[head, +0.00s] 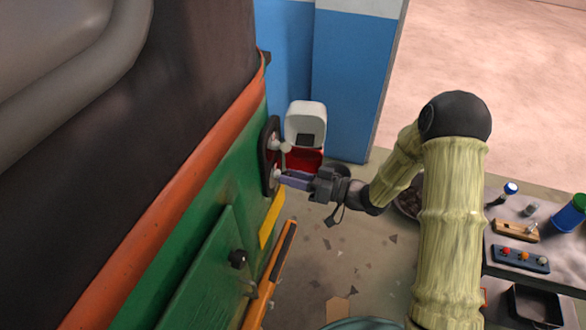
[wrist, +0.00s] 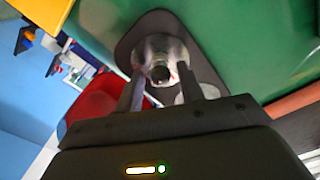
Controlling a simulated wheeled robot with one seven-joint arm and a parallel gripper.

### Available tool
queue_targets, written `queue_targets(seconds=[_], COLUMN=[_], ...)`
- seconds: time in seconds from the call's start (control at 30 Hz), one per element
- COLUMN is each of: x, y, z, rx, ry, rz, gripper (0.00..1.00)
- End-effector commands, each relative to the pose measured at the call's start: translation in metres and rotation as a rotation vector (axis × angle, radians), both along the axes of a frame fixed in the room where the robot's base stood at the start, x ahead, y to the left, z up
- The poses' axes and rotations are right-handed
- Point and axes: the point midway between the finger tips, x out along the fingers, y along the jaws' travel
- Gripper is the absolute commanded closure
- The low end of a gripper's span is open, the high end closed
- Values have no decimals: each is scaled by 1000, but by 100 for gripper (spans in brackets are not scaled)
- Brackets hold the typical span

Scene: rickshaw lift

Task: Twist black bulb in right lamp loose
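The dark lamp plate (head: 267,156) is on the green rear panel of the rickshaw and carries two round fittings. My gripper (head: 284,177) points left at the lower fitting. In the wrist view, the round silvery fitting (wrist: 150,50) has a dark bulb (wrist: 160,74) at its centre. My gripper (wrist: 160,71) has its fingers apart, one on each side of the bulb, with a visible gap. I cannot tell how deep the fingertips reach around it. A second pale fitting (wrist: 187,94) is partly hidden behind the right finger.
A red bin with a white lid (head: 306,125) stands just behind the lamp. An orange bar (head: 270,275) runs along the rickshaw's lower edge. A workbench (head: 505,229) with tools and a blue-green can (head: 570,213) is at the right. Floor between is mostly free, with scattered scraps.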

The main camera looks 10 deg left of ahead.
Motion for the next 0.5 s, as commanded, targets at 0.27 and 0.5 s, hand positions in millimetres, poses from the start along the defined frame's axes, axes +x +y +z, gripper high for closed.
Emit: queue_targets(seconds=[0.27,0.5], x=[0,0], y=[-1,-1], z=[5,3], rx=[22,38], ry=[273,490], rz=[0,0], gripper=[62,62])
